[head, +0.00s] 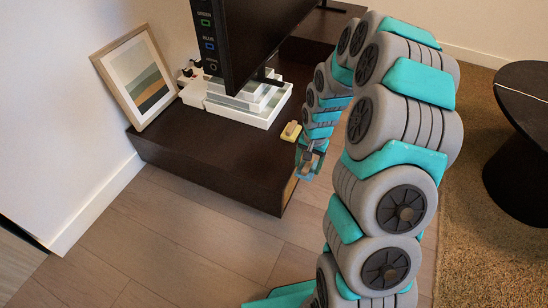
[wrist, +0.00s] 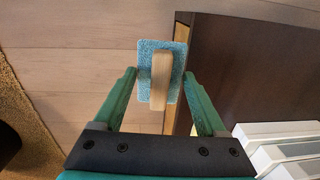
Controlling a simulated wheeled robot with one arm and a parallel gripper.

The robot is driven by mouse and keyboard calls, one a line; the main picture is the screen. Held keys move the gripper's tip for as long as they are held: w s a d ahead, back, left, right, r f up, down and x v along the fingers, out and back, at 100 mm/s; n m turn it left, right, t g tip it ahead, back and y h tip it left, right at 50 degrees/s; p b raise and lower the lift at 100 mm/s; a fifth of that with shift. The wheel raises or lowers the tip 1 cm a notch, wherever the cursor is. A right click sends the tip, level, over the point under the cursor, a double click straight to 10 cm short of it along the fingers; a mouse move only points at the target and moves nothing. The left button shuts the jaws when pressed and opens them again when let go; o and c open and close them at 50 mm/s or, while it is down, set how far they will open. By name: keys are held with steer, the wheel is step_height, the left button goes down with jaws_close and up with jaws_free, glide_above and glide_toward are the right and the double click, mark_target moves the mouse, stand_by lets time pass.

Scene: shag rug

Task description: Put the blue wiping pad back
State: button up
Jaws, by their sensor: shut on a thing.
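The blue wiping pad (wrist: 175,57) is a square, speckled blue block with a pale wooden handle (wrist: 161,80) across its middle. In the wrist view, my gripper (wrist: 162,78) has one green finger on each side of it and is shut on it. In the head view my gripper (head: 309,160) is just off the front edge of the dark low cabinet (head: 190,158); the pad there is small and hard to make out. A white tiered stand (head: 236,108) sits on the cabinet top below a black screen panel (head: 243,40).
A small yellow block (head: 291,131) lies near the cabinet's front edge, close to my gripper. A framed picture (head: 137,76) leans on the wall. The screen bears green, blue and round marks. A black round table (head: 525,110) stands on the brown rug (head: 490,230) at right.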

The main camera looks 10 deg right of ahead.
steer(key=shift+s+d+f, duration=0.55)
steer(key=shift+s, duration=0.1)
glide_above(275, 161)
steer(key=shift+d+f, duration=0.1)
steer(key=shift+f, duration=0.65)
steer(key=shift+f+p, duration=0.3)
steer(key=shift+f, duration=1.4)
steer(key=o, duration=1.1)
steer(key=shift+o, duration=0.2)
